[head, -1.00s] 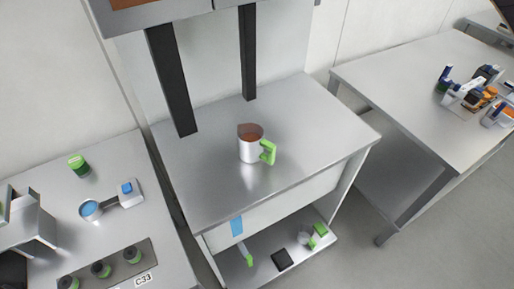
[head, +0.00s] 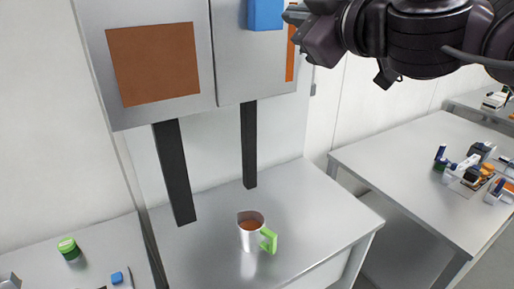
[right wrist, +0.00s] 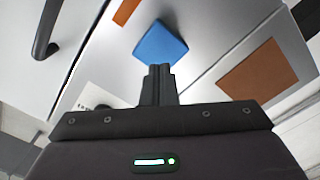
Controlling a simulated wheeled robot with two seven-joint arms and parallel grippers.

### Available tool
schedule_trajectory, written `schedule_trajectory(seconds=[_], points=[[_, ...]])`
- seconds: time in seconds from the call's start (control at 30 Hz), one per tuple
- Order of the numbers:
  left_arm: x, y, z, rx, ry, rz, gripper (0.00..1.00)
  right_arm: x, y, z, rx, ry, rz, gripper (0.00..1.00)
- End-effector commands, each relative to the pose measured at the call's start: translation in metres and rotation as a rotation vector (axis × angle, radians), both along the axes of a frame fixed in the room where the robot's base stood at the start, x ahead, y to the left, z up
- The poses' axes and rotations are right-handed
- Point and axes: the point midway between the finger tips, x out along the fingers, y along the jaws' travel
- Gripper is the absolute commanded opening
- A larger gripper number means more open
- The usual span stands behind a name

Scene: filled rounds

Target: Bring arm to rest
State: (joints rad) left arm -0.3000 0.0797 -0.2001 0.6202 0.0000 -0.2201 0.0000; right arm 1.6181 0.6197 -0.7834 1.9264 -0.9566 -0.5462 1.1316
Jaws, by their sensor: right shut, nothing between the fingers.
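My right arm (head: 415,35) reaches in from the top right of the head view. My right gripper (head: 296,14) is at the wall cabinet, close to a blue block-shaped piece (head: 265,14) on the cabinet front. In the right wrist view the shut fingers (right wrist: 158,72) point at the blue piece (right wrist: 160,43); I cannot tell whether they touch it. Nothing shows between them. My left gripper is not in view.
A white mug (head: 250,235) with a green handle and brown contents stands on the metal table (head: 190,255) below the cabinet (head: 208,60). A right-hand table (head: 400,150) holds several small items. A green-lidded jar (head: 69,249) stands at left.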

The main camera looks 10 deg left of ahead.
Motion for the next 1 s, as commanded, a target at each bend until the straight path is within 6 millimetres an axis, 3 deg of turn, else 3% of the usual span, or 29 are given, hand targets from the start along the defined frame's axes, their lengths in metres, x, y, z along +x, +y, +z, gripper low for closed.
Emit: schedule_trajectory(seconds=[0.67, 0.77, 0.87, 1.0], points=[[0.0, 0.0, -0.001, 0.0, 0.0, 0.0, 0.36, -0.007, -0.005, -0.002, 0.0, 0.002, 0.0, 0.0], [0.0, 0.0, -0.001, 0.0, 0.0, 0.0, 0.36, -0.004, 0.0, -0.014, 0.009, 0.011, 0.006, 0.0], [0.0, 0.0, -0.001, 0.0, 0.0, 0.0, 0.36, 0.001, 0.007, -0.04, 0.035, 0.03, 0.013, 0.0], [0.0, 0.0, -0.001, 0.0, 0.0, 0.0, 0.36, 0.008, 0.014, -0.088, 0.1, 0.079, -0.002, 0.0]])
